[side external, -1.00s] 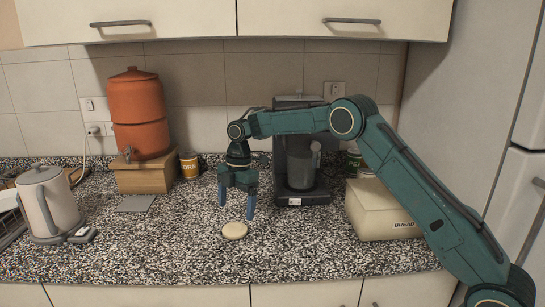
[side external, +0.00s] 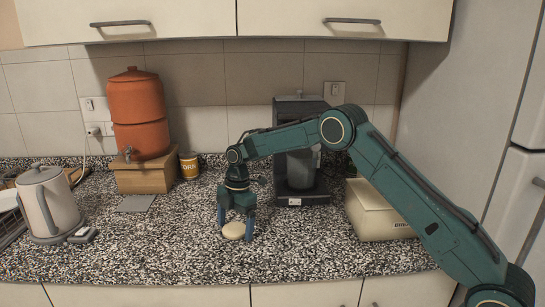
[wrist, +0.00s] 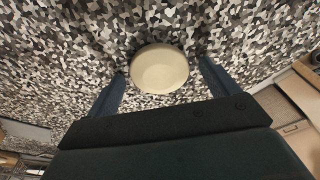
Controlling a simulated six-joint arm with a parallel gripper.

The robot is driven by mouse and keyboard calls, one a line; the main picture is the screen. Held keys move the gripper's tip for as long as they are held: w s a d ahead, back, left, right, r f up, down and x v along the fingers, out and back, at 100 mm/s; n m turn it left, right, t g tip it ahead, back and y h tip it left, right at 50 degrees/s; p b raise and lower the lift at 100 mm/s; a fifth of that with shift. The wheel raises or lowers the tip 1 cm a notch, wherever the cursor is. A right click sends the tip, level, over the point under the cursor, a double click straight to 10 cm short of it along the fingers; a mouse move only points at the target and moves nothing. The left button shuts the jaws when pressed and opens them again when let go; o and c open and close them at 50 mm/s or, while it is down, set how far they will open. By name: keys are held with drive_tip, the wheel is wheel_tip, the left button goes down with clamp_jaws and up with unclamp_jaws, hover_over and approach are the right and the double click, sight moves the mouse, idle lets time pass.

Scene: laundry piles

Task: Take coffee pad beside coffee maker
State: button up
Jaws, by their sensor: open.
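The coffee pad (side external: 233,231) is a round, flat, cream disc lying on the speckled counter, in front and to the left of the coffee maker. In the wrist view my gripper (wrist: 160,82) has a fingertip to the left and right of the pad, with gaps between. The coffee maker (side external: 317,189) is black and stands against the back wall, partly hidden by my arm.
A cream bread box (side external: 372,212) stands right of the coffee maker. An orange water dispenser (side external: 138,110) on a wooden block (side external: 142,178), a yellow can (side external: 189,168) and a kettle (side external: 48,205) are at the left. The counter around the pad is clear.

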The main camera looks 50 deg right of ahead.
sight(235, 227)
drive_tip(key=c, duration=1.1)
drive_tip(key=shift+o, duration=0.2)
wheel_tip(235, 227, up, 10)
idle(0.6)
